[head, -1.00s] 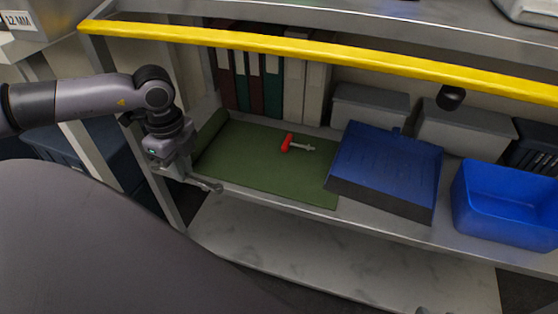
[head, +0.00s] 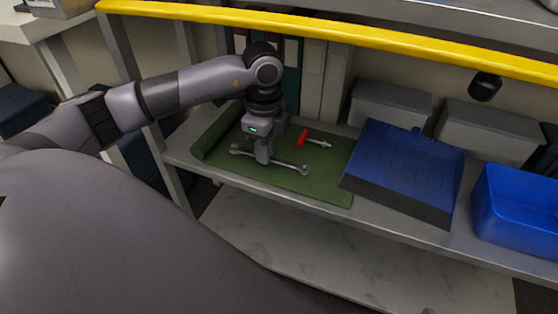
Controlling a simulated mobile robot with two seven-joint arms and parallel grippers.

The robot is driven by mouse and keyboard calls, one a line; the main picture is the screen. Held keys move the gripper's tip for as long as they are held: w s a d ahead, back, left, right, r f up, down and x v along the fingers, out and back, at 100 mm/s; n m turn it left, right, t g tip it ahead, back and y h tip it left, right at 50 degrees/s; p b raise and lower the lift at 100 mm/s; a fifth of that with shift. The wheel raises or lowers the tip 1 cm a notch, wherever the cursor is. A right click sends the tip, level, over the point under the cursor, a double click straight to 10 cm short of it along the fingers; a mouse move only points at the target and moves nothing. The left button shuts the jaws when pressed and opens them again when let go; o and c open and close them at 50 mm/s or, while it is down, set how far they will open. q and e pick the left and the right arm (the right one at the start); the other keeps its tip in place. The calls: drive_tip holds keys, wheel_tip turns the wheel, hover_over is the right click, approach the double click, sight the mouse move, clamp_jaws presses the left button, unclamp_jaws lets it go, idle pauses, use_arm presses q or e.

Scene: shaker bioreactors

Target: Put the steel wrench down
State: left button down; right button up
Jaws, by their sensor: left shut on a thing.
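The steel wrench (head: 291,166) is a silvery bar with a wider head at each end. It lies level, over the green mat (head: 322,187) on the shelf. My left gripper (head: 264,158) points down and is shut on the middle of the wrench, hiding that part. I cannot tell whether the wrench touches the mat or is just above it. My right gripper is not in view.
A red-handled tool (head: 303,138) lies on the mat just right of my left gripper. A blue dustpan-like tray (head: 405,165) overlaps the mat's right side. A blue bin (head: 520,215) stands farther right. Binders (head: 309,80) and grey boxes (head: 390,105) stand behind. A yellow rail (head: 330,37) runs above.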

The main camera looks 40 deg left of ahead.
sight(279, 170)
use_arm(q)
drive_tip(key=shift+w+d, duration=0.85)
drive_tip(key=shift+d, duration=0.05)
drive_tip(key=shift+w+d, duration=0.15)
drive_tip(key=shift+f+b, duration=0.2)
drive_tip(key=shift+b, duration=0.1)
wheel_tip(279, 170, down, 2)
drive_tip(key=shift+f+b, duration=0.25)
drive_tip(key=shift+b, duration=0.4)
drive_tip(key=shift+f, duration=0.35)
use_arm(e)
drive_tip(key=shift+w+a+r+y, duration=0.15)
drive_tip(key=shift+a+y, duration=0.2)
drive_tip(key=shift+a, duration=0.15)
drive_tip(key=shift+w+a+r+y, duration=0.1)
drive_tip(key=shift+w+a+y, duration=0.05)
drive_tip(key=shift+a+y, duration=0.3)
use_arm(q)
drive_tip(key=c, duration=1.1)
unclamp_jaws()
drive_tip(key=shift+f, duration=0.1)
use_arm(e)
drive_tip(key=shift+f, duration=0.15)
